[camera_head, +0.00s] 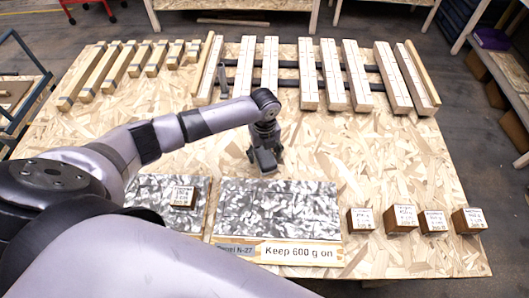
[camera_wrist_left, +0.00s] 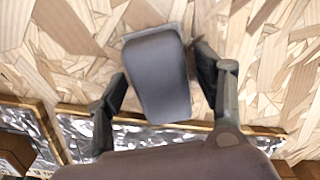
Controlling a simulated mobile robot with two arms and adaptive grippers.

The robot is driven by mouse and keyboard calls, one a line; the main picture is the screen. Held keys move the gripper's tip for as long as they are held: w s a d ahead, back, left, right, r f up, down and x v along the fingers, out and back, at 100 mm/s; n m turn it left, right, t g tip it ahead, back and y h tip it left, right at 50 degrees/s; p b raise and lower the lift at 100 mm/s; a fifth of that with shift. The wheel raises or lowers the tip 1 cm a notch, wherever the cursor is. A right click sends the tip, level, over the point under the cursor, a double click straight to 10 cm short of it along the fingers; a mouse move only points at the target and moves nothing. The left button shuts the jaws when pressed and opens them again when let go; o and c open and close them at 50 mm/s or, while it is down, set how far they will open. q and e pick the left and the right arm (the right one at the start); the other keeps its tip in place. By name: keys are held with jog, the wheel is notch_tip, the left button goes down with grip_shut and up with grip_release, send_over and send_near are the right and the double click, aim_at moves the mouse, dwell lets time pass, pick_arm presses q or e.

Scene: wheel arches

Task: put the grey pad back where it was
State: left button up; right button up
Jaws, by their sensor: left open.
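In the left wrist view a grey pad (camera_wrist_left: 160,85), smooth with rounded edges, is between the two fingers of my left gripper (camera_wrist_left: 165,95). The fingers are apart, with a visible gap between the left finger and the pad; whether the right finger touches it I cannot tell. In the head view my left gripper (camera_head: 264,160) points down, low over the middle of the chipboard table (camera_head: 330,150), just behind the larger foil-covered panel (camera_head: 280,207). There the pad cannot be told apart from the dark gripper. My right gripper is not in view.
A wooden block (camera_head: 183,196) sits on the smaller foil panel (camera_head: 146,188). Several labelled blocks (camera_head: 404,218) stand at front right. A label (camera_head: 298,252) reads "Keep 600 g on". Long wooden bars (camera_head: 308,75) and shorter bars (camera_head: 98,75) fill the back. The table's right middle is clear.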

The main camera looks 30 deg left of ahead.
aim_at(265, 153)
pick_arm(q)
notch_tip(265, 153, up, 12)
jog(key=b, duration=0.1)
jog(key=shift+r, duration=0.2)
jog(key=shift+f, duration=0.1)
dwell(0.7)
